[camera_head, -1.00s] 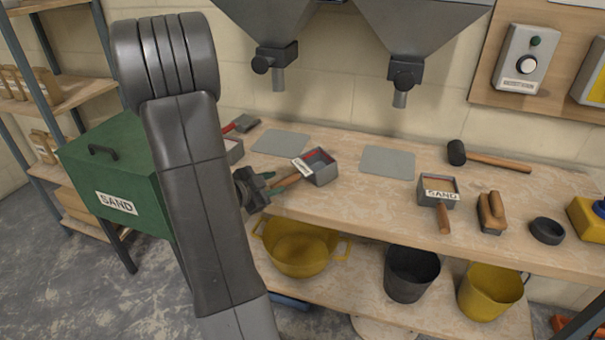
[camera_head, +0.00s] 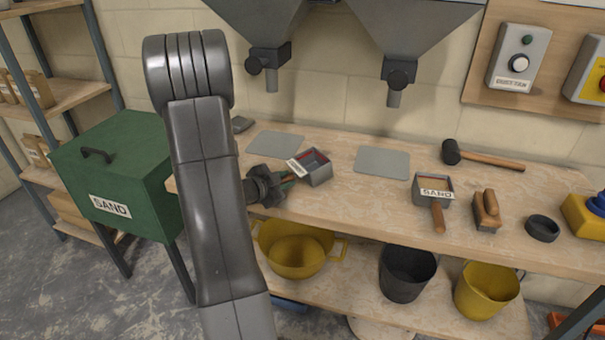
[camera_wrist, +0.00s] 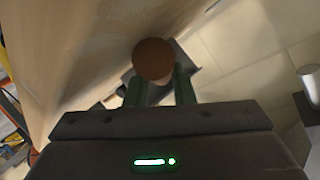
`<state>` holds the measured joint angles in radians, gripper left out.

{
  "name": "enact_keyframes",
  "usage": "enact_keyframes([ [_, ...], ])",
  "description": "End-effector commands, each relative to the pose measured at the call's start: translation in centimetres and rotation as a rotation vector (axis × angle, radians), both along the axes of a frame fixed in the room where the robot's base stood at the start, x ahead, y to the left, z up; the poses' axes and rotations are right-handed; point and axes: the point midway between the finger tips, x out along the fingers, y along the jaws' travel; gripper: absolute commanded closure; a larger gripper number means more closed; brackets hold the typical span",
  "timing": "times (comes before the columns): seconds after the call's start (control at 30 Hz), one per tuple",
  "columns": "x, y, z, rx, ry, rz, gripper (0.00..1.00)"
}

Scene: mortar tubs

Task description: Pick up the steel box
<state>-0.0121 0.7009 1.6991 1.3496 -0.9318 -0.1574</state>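A grey steel box (camera_head: 319,175) with a white label, a reddish inside and a wooden handle stands on the workbench in the head view. My gripper (camera_head: 284,183) is at its handle side, left of the box, and covers most of the handle. In the wrist view the round brown handle end (camera_wrist: 153,59) shows close up, between my gripper's two green fingers (camera_wrist: 160,84). The fingers stand apart; I see no clear grip on the handle. A second steel box (camera_head: 448,201) labelled SAND, with a wooden handle, stands further right. Its handle points toward the front edge.
Grey plates (camera_head: 382,162) lie behind the boxes, under hopper spouts (camera_head: 394,97). A mallet (camera_head: 485,157), a wooden float (camera_head: 486,211) and a black ring (camera_head: 542,228) lie to the right. A green sand bin (camera_head: 120,170) stands left. Buckets (camera_head: 407,274) sit below.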

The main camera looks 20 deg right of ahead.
Motion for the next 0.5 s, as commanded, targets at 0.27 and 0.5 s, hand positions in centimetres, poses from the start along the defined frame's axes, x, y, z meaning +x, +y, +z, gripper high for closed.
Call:
enact_keyframes([
  [0.27,0.0,0.0,0.0,-0.001,0.000,-0.001,1.00],
  [0.5,0.0,0.0,1.5,0.001,-0.004,-0.002,1.00],
])
